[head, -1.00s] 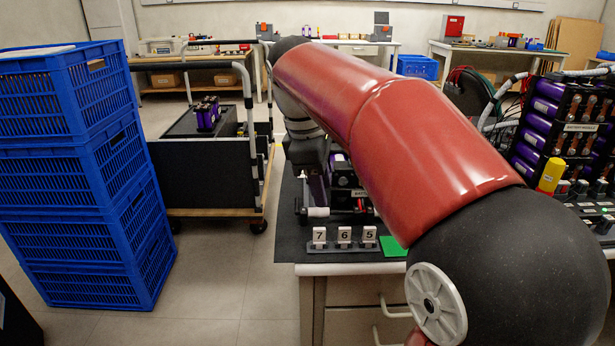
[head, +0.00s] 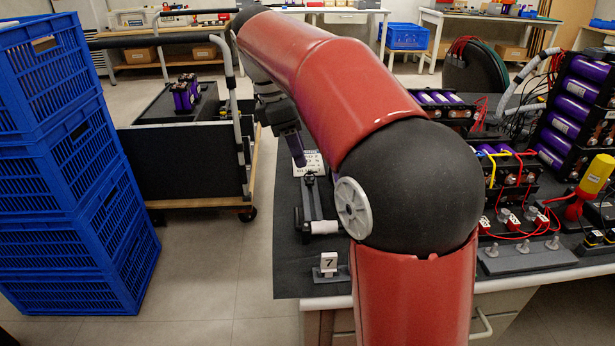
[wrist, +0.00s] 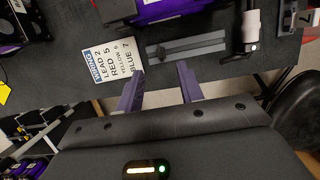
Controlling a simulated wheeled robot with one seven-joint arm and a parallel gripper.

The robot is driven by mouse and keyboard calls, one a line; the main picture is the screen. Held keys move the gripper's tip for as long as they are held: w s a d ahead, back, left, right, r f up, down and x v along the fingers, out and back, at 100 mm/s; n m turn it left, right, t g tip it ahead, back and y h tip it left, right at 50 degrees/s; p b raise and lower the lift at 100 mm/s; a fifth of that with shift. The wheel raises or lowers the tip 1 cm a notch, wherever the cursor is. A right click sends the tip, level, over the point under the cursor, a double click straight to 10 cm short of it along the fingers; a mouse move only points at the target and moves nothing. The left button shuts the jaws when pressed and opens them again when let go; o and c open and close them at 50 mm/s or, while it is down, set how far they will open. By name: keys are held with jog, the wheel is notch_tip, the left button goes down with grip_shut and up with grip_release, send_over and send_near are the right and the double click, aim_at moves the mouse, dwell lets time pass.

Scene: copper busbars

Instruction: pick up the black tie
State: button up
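A thin black tie (wrist: 185,45) lies along a grey holder (wrist: 215,36) on the dark mat in the wrist view. In the head view the same holder (head: 315,204) sits near the bench's left edge, with a small dark piece on it that I cannot make out clearly. My gripper (wrist: 161,69) is open and empty. In the wrist view its two purple-grey fingers point toward the holder, apart from the tie. In the head view my gripper (head: 296,157) hangs above the bench by the white card, its tips partly unclear.
A printed card (wrist: 113,61) lies beside the holder. A tag marked 7 (head: 328,264) stands at the bench front. Wired battery modules (head: 510,175) and a yellow-handled tool (head: 595,175) stand right. Blue crates (head: 70,190) and a cart (head: 185,160) stand left.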

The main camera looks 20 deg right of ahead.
aim_at(307, 173)
jog(key=b+x, duration=0.1)
jog(key=x, duration=0.4)
jog(key=shift+s+d+f, duration=0.15)
jog(key=shift+d+f, duration=0.05)
jog(key=shift+f, duration=0.05)
jog(key=c, duration=0.8)
